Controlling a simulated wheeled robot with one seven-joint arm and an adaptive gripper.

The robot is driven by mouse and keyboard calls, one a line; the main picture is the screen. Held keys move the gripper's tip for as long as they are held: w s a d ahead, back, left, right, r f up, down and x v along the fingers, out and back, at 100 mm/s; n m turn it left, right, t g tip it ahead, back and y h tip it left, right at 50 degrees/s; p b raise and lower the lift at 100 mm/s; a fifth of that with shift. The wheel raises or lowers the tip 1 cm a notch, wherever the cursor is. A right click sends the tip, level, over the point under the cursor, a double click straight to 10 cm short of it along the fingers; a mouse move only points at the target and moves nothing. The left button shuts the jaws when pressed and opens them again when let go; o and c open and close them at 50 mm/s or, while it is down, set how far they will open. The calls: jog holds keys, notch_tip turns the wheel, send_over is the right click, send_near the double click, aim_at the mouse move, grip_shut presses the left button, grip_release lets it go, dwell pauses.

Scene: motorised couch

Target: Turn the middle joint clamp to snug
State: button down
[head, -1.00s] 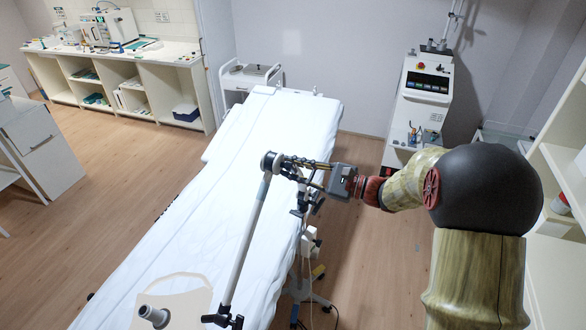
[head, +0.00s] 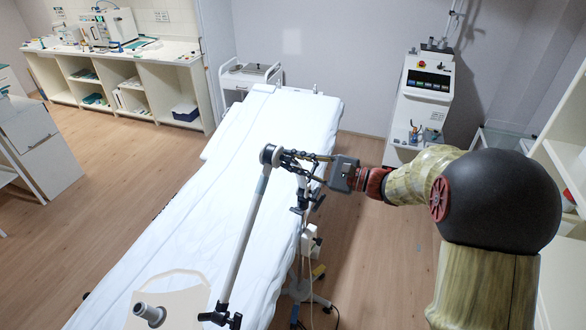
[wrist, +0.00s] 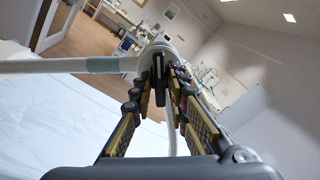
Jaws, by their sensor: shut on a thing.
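A jointed arm with a grey-white tube (head: 248,232) rises beside the couch (head: 232,150), which has a white cover. At its upper end is the round middle joint (head: 268,155). My gripper (head: 284,158) reaches it from the right with both fingers shut on the dark clamp handle. In the wrist view, the black clamp handle (wrist: 160,86) stands between the fingertips (wrist: 161,78), in front of the pale round joint (wrist: 160,55). The tube (wrist: 70,66) runs left from the joint. The fingers partly hide the handle, and its turn setting cannot be read.
A lower black joint with a knob (head: 222,319) sits near the front. Cables and a stand (head: 306,290) are beside the couch's right edge. A white machine (head: 424,95) stands behind at right, and a small trolley (head: 250,78) at the couch's far end.

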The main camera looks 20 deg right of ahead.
jog(key=n+b, duration=0.1)
jog(key=b, duration=0.2)
jog(key=n+b, duration=0.2)
jog(key=b, duration=0.1)
jog(key=n+b, duration=0.1)
jog(key=b, duration=0.1)
jog(key=shift+f+n+b, duration=0.3)
jog(key=shift+n+b, duration=0.1)
jog(key=n+b, duration=0.1)
jog(key=b, duration=0.1)
jog(key=n+b, duration=0.1)
jog(key=b, duration=0.1)
jog(key=shift+r, duration=0.4)
jog(key=c, duration=1.7)
grip_release()
jog(key=shift+d, duration=0.1)
jog(key=v, duration=1.2)
